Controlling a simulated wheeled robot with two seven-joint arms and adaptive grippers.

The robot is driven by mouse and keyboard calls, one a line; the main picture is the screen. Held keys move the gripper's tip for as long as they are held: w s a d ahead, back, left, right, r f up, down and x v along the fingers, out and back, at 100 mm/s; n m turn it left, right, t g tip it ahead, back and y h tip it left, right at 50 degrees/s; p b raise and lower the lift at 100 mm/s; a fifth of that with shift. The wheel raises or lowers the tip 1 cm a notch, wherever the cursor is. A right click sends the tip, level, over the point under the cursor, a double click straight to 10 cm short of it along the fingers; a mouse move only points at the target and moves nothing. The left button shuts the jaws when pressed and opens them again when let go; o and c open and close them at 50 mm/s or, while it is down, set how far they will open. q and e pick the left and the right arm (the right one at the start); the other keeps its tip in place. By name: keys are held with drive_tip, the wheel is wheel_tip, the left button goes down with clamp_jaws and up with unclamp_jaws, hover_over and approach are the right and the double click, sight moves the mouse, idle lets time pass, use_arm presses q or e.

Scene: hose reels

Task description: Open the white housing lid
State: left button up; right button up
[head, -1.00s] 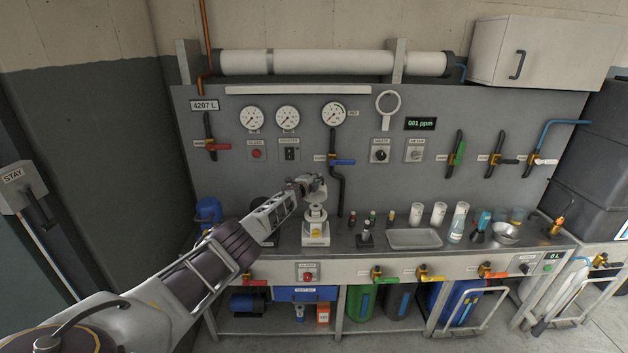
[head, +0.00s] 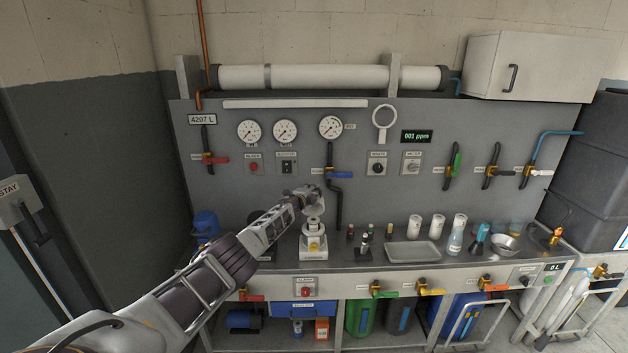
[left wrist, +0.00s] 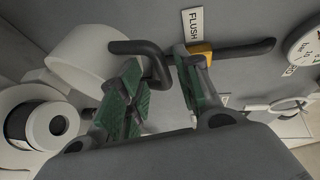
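The white housing (head: 313,243) stands upright on the bench. A pale round part (head: 314,211), apparently its lid, shows above the body, just below my left gripper (head: 311,192). In the left wrist view, white round parts of the housing (left wrist: 85,58) lie left of the fingers, with a dark round centre (left wrist: 42,122) at lower left. My left gripper (left wrist: 160,92) is open, its green-padded fingers apart. A dark bent bar (left wrist: 135,47) shows beside and between the fingers. I cannot tell whether it is the lid's handle or touches a pad. My right gripper is out of view.
Behind is a grey panel with gauges (head: 285,131) and a blue-handled valve (head: 340,174) close to my gripper. Small bottles (head: 365,243) and a metal tray (head: 413,252) stand right of the housing. A red-handled valve (head: 250,296) is under the bench edge.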

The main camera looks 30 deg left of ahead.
use_arm(q)
drive_tip(key=shift+r, duration=0.2)
drive_tip(key=shift+w+r, duration=0.1)
drive_tip(key=shift+r, duration=0.5)
drive_tip(key=shift+w+r, duration=0.1)
drive_tip(key=shift+r, duration=0.15)
drive_tip(key=shift+d+r, duration=0.1)
drive_tip(key=shift+r, duration=0.1)
